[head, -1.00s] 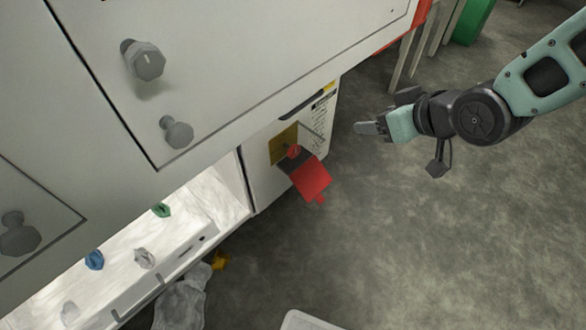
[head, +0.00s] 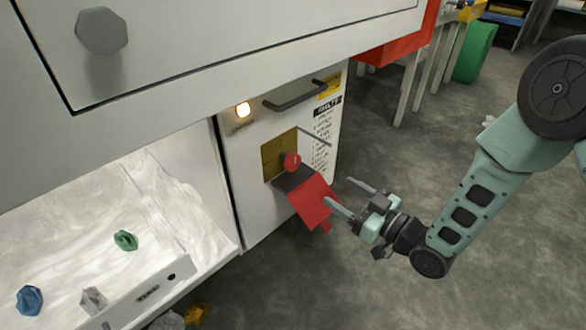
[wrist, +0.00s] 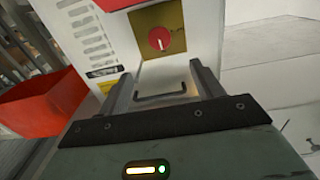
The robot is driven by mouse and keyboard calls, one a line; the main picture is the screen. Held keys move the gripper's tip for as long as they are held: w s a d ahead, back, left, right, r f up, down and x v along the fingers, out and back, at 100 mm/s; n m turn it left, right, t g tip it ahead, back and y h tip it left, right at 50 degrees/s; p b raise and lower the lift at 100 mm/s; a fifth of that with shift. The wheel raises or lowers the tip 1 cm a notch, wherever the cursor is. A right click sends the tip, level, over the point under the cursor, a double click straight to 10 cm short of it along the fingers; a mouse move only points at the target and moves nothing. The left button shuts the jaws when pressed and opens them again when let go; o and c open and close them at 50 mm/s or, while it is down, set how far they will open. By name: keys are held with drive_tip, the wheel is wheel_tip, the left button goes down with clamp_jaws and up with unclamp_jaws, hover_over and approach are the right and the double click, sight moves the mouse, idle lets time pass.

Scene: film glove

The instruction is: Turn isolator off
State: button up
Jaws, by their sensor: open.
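The isolator is a round red knob (head: 292,162) on a yellow plate (head: 274,152) on the white cabinet's front. A red cover flap (head: 312,198) tilts outward below the plate, leaving the knob exposed. In the wrist view, which appears upside down, the knob (wrist: 160,38) shows a small pale mark, and a strip of red shows at the top edge. My gripper (head: 350,197) is open and empty, to the right of the flap. One finger appears beside or in front of the flap's right edge; contact cannot be told. In the wrist view the gripper (wrist: 160,75) has the knob beyond its fingers.
A dark handle (head: 295,95) and a lit amber lamp (head: 243,110) sit above the plate. A thin rod juts out beside it. A lit bay with coloured lumps (head: 125,240) opens at left. A red bin (head: 400,42) stands behind. Floor at right is clear.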

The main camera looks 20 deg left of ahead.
sight(295, 162)
drive_tip(key=b+x, duration=0.6)
drive_tip(key=x, duration=0.9)
drive_tip(key=shift+w+a+b, duration=0.1)
drive_tip(key=shift+a+b, duration=0.1)
drive_tip(key=shift+b, duration=0.15)
drive_tip(key=shift+w+a+r, duration=0.15)
drive_tip(key=shift+w+a, duration=0.05)
drive_tip(key=shift+a, duration=0.3)
drive_tip(key=c, duration=1)
